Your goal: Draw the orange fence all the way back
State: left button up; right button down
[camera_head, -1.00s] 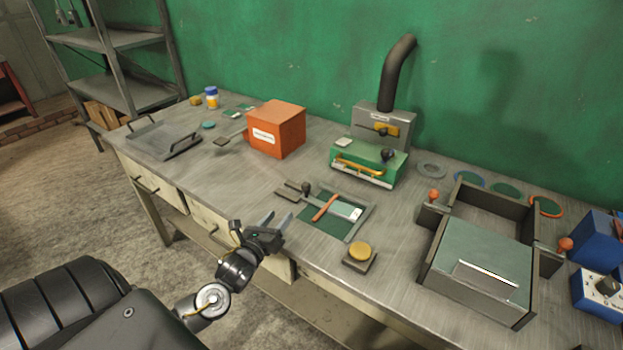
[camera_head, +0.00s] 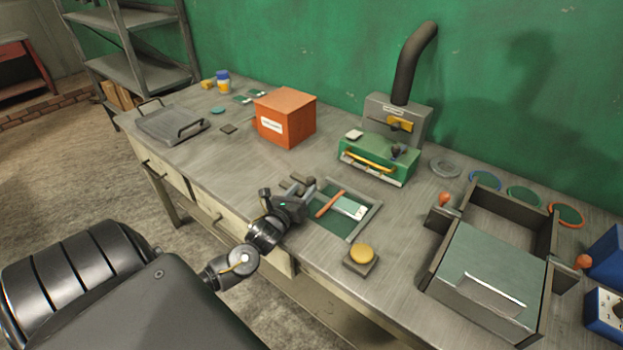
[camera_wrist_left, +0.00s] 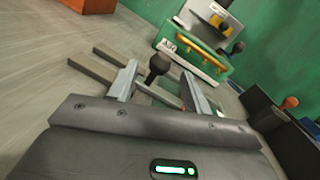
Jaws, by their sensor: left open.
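The orange fence (camera_head: 331,203) is a thin bar lying aslant across the green bed of a small grey-framed fixture (camera_head: 364,222). A white-and-green piece (camera_head: 349,207) lies right of the fence. A black ball knob (camera_wrist_left: 158,66) stands on the fixture's left side; in the head view my gripper crowds it. My left gripper (camera_wrist_left: 160,84) is open, with its two fingers on either side of the knob in the wrist view. I cannot tell whether they touch it. My right gripper is not in view.
A yellow button (camera_head: 362,254) on a block sits at the front. An orange box (camera_head: 286,118) and a green machine (camera_head: 378,158) with a pipe stand behind. A large dark-walled box (camera_head: 490,270) is at right. The bench between is mostly clear.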

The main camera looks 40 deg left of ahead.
aim_at(308, 184)
pick_arm(q)
jog(key=w, duration=0.3)
jog(key=w+a, duration=0.1)
jog(key=w, duration=0.1)
jog(key=shift+w+p, duration=0.3)
jog(key=shift+c, duration=0.4)
grip_shut()
